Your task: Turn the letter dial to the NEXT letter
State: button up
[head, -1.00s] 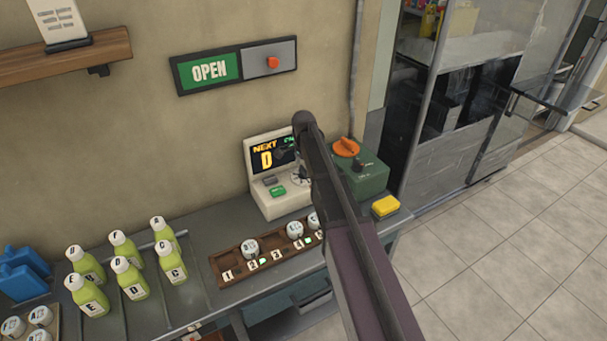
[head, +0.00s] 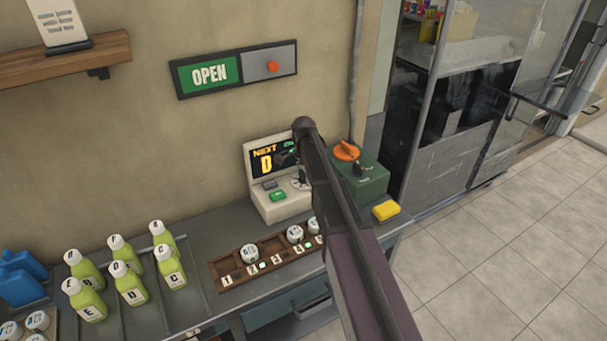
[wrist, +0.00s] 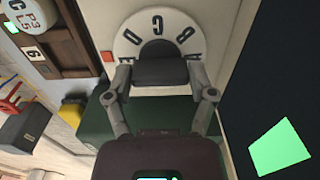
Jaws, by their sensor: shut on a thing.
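The white letter dial (wrist: 136,38) shows in the wrist view as a disc with black letters along its rim, among them D and C. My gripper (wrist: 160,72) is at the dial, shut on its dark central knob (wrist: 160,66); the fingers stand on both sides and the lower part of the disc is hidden. In the head view the dial (head: 301,184) is partly hidden behind my arm, on the front of a beige console (head: 276,208). The console's screen (head: 264,164) reads NEXT and D, its right part covered.
A green box with an orange knob (head: 346,151) and a yellow sponge (head: 386,210) lie right of the console. A numbered wooden rack (head: 228,282) with white caps is in front. Lettered green bottles (head: 130,283) stand left. An OPEN sign (head: 209,74) hangs above.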

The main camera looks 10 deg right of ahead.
jog(key=shift+n, duration=0.4)
jog(key=n, duration=0.3)
jog(key=shift+n, duration=2.5)
jog(key=shift+s, duration=0.1)
jog(key=o, duration=1.1)
jog(key=shift+c, duration=0.2)
jog(key=shift+m, duration=0.3)
